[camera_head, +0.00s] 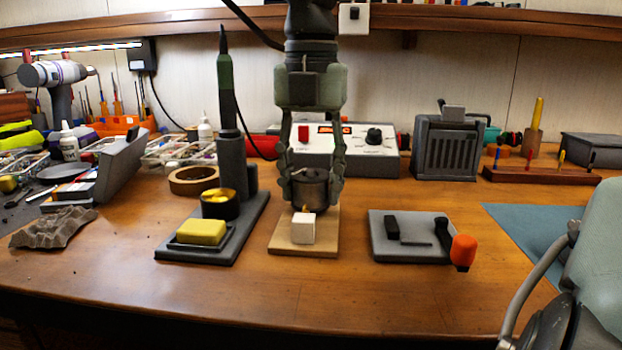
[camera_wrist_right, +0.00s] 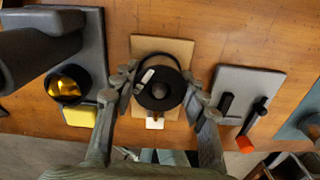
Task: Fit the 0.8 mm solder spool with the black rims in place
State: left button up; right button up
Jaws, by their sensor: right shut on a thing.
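The spool with black rims (camera_head: 311,186) is between the fingers of my right gripper (camera_head: 312,190), which points straight down and is shut on it. In the right wrist view the spool (camera_wrist_right: 160,90) shows from above as a dark disc with a greyish centre, and my right gripper (camera_wrist_right: 159,93) has a finger on each side. The spool is upright over the wooden base (camera_head: 287,238), behind a white block (camera_head: 302,228) on the base's front. I cannot tell whether a post passes through the spool or whether it rests fully down. My left gripper is not in view.
A soldering iron stand (camera_head: 240,226) with a yellow sponge (camera_head: 201,232) stands close on the left. A grey plate with an orange-handled lever (camera_head: 464,250) lies to the right. A power station (camera_head: 350,145) stands behind. The front of the table is clear.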

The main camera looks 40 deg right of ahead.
jog(key=shift+f+b, duration=0.3)
jog(key=shift+f, duration=0.15)
jog(key=o, duration=1.9)
jog(key=shift+c, duration=0.2)
jog(key=shift+r+p, duration=3.45)
jog(key=shift+r, duration=1.1)
